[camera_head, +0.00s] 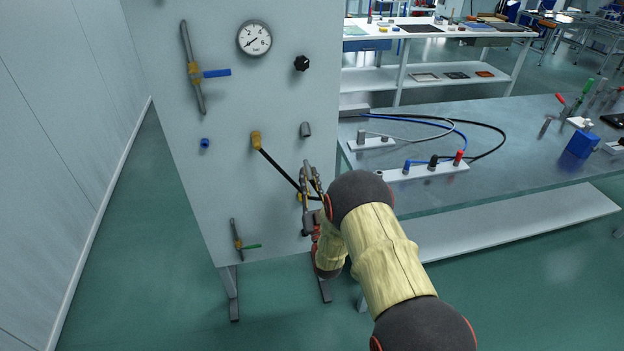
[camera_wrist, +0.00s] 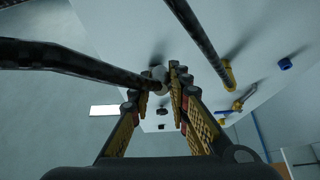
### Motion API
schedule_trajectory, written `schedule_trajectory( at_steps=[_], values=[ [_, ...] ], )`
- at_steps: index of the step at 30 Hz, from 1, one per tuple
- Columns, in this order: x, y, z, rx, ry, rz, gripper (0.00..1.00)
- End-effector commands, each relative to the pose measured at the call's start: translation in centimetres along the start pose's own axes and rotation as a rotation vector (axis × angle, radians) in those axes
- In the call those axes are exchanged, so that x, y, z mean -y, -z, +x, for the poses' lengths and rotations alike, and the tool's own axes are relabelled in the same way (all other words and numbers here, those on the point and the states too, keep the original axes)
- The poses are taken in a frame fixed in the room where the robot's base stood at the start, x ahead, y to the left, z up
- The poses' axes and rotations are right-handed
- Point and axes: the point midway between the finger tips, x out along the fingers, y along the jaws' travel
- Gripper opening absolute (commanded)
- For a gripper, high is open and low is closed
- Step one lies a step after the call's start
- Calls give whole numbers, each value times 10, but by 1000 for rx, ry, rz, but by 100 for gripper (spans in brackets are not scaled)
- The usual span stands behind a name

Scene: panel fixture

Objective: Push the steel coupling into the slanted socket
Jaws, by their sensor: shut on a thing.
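The slanted socket (camera_head: 305,130) is a short grey stub tilted on the panel face, right of a yellow fitting (camera_head: 256,140). My gripper (camera_head: 309,168) is below the socket in the head view, apart from it in the picture. In the wrist view my gripper (camera_wrist: 157,86) is shut on the end of a black hose (camera_wrist: 85,64). The steel coupling is not clearly told apart there. A pale grey piece shows between the fingertips; I cannot tell whether it is the coupling or the socket behind. The hose's other stretch runs to the yellow fitting, also in the wrist view (camera_wrist: 228,78).
The panel (camera_head: 240,100) also carries a gauge (camera_head: 254,39), a black knob (camera_head: 302,63), a blue-handled valve (camera_head: 195,70), a blue fitting (camera_head: 204,143) and a green-handled valve (camera_head: 240,240). A bench (camera_head: 520,150) with hoses and connector strips stands close on the right.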

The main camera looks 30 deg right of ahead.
Motion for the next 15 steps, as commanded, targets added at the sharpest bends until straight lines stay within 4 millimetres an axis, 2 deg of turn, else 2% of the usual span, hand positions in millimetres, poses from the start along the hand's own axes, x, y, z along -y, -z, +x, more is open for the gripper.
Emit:
schedule_trajectory(
  at_steps=[3, 6, 15],
  values=[
    [-9, 19, -9, -44, -10, -7, 0],
    [-11, 28, -11, -59, -14, -9, 0],
    [-12, 30, -12, -62, -15, -10, 0]
  ],
)
